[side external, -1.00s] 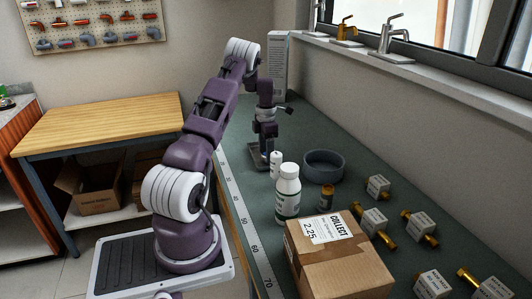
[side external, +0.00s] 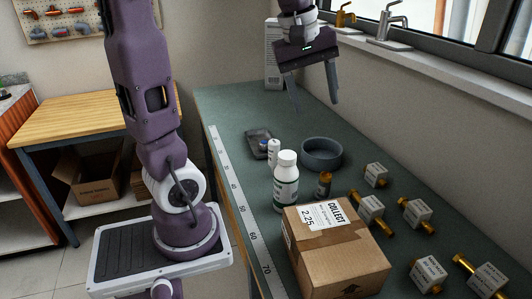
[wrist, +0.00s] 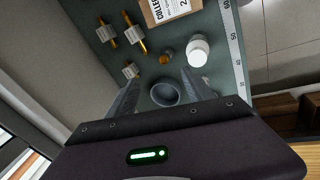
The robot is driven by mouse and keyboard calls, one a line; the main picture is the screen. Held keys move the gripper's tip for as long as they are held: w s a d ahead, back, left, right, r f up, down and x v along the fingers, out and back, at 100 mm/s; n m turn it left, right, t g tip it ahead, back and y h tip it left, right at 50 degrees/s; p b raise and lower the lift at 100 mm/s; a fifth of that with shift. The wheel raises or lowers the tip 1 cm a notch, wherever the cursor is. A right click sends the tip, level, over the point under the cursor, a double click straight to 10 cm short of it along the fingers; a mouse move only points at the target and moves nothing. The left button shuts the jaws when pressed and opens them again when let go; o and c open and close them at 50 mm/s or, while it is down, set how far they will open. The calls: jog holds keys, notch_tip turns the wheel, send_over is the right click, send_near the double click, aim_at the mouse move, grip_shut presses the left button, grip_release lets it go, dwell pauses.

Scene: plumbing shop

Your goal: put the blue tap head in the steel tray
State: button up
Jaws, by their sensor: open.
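The steel tray (side external: 253,147) is a small dark tray lying on the green bench, left of the bowl in the side view. A small blue spot, seemingly the blue tap head (side external: 263,142), shows within the tray's outline; it is too small to make out its exact pose. My gripper (side external: 313,104) is open and empty, raised well above the bench, to the right of the tray. In the wrist view my open fingers (wrist: 157,88) have nothing between them. The tray and tap head do not show in that view.
A cardboard box (side external: 338,255) and several tagged brass fittings (side external: 371,210) occupy the front and right.

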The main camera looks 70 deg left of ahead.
jog(key=s+d+f+m+t, duration=0.2)
jog(key=s+d+f+m, duration=0.1)
jog(key=s+d+m, duration=0.9)
jog(key=s+m, duration=0.3)
jog(key=shift+d+f, duration=0.35)
